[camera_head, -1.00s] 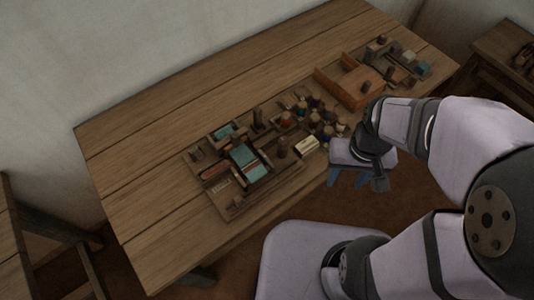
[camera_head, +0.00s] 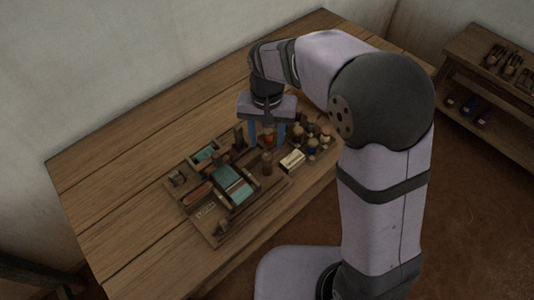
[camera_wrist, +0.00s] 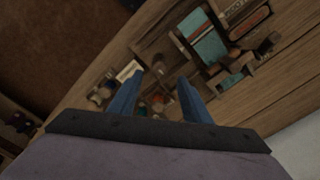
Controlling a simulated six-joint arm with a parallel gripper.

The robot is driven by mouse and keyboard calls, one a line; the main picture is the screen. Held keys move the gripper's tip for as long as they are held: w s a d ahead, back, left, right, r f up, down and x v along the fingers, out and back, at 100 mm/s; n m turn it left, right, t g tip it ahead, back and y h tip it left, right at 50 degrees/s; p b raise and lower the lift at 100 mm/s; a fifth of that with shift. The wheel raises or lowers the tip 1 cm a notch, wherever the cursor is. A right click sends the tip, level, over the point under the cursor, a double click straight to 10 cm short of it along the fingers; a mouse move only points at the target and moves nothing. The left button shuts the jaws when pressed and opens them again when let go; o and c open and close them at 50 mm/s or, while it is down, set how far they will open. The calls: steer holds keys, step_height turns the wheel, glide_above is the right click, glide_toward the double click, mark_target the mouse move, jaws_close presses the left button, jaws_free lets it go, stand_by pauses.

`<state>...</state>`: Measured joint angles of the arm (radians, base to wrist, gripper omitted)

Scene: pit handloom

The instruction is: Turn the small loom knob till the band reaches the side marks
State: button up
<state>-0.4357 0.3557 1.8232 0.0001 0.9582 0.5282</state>
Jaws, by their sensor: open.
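The small loom (camera_head: 214,233) is a wooden board with raised frames on the table. A teal band (camera_head: 232,182) lies across its middle; in the wrist view this band (camera_wrist: 206,40) is at the upper right. A dark upright peg (camera_head: 267,163), perhaps the knob, stands near the board's right side; I cannot tell for sure. The side marks are too small to make out. My gripper (camera_head: 266,142) points down with its blue fingers apart, above the area just behind the peg. In the wrist view, my gripper (camera_wrist: 160,78) shows nothing clearly held between its fingers.
Several small bobbins and jars (camera_head: 314,146) crowd the table right of the loom, beside a pale block (camera_head: 292,160). The wooden table (camera_head: 110,195) is bare to the left and behind. A shelf (camera_head: 490,80) with tools stands at the far right.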

mark_target(267, 157)
steer(key=shift+d+m, duration=0.1)
steer(key=shift+m, duration=0.3)
steer(key=shift+s+f, duration=0.1)
steer(key=shift+f, duration=0.05)
steer(key=shift+f+p, duration=0.95)
steer(key=shift+f, duration=2.6)
steer(key=c, duration=1)
steer(key=shift+c, duration=0.2)
